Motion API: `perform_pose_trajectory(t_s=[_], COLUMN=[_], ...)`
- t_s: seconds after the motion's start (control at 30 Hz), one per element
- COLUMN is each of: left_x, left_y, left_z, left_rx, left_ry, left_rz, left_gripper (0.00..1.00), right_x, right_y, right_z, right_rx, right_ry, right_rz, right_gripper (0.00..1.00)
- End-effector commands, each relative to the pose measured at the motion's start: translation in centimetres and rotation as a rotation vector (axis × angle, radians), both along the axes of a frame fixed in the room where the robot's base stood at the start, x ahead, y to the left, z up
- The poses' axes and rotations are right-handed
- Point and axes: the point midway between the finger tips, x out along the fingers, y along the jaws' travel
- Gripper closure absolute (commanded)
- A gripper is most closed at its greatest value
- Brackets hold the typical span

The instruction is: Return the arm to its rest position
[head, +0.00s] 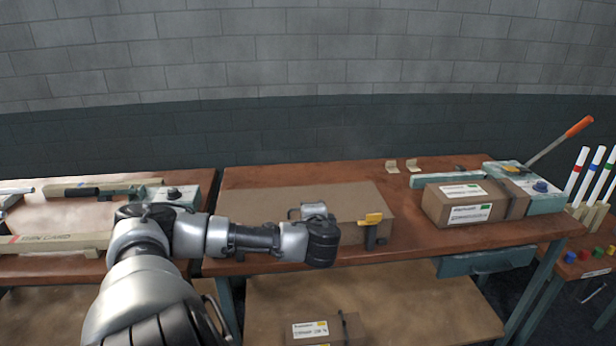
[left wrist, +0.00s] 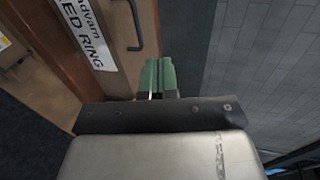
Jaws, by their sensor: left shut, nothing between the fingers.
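My left arm (head: 190,238) comes in from the lower left of the head view and reaches right, in front of the middle bench. Its dark far end (head: 322,243) shows in front of a cardboard box's near side; the fingers cannot be made out there. In the left wrist view the two green fingers of my left gripper (left wrist: 160,74) are together, with nothing between them. My right gripper is in neither view.
The middle bench (head: 440,237) holds a large flat cardboard box (head: 270,198), a yellow-handled clamp (head: 371,228) and a labelled carton (head: 458,207). A lever tool (head: 560,145) stands at right. The left wrist view shows a lettered sign (left wrist: 88,32).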

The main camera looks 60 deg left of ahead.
Motion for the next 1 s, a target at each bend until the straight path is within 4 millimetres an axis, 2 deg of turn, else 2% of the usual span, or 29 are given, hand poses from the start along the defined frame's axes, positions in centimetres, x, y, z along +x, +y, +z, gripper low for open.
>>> perform_pose_trajectory(t_s=[0.13, 0.4, 0.47, 0.53, 0.57, 0.67, 0.7, 0.77, 0.8, 0.87, 0.9, 1.0], left_x=[-0.5, -0.6, -0.5, -0.3, -0.2, -0.2, -0.5, -1.2, -1.9, -3.2, -4.2, -7.3], left_y=[-0.9, -1.1, -0.9, -0.6, -0.4, 0.1, 0.2, 0.0, -0.3, -1.0, -1.7, -4.0], left_z=[0.1, 0.1, -0.6, -2.7, -4.0, -10.2, -13.3, -17.9, -20.9, -25.3, -28.1, -34.8], left_rx=[0.0, -0.002, -0.014, -0.052, -0.075, -0.185, -0.237, -0.316, -0.368, -0.442, -0.49, -0.608], left_ry=[0.0, 0.001, 0.007, 0.024, 0.035, 0.08, 0.102, 0.133, 0.151, 0.178, 0.193, 0.232], left_rz=[0.001, 0.001, 0.002, 0.004, 0.004, 0.007, 0.009, 0.01, 0.012, 0.017, 0.02, 0.031], left_gripper=[1.0, 1.0, 1.0, 1.0, 1.0, 1.0, 1.0, 1.0, 1.0, 1.0, 1.0, 1.0], right_x=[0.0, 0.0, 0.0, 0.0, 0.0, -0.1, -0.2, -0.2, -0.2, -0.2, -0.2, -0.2], right_y=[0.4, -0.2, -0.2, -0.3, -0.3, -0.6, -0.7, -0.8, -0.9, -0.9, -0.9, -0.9], right_z=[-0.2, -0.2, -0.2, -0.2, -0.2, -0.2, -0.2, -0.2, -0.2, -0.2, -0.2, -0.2], right_rx=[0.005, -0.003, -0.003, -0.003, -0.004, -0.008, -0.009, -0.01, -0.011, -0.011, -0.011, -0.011], right_ry=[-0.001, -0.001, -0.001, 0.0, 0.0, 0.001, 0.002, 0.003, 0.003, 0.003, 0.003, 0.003], right_rz=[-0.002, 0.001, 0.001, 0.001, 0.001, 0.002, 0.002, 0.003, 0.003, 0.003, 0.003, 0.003], right_gripper=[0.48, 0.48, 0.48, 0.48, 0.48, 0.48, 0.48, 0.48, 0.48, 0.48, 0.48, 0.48])
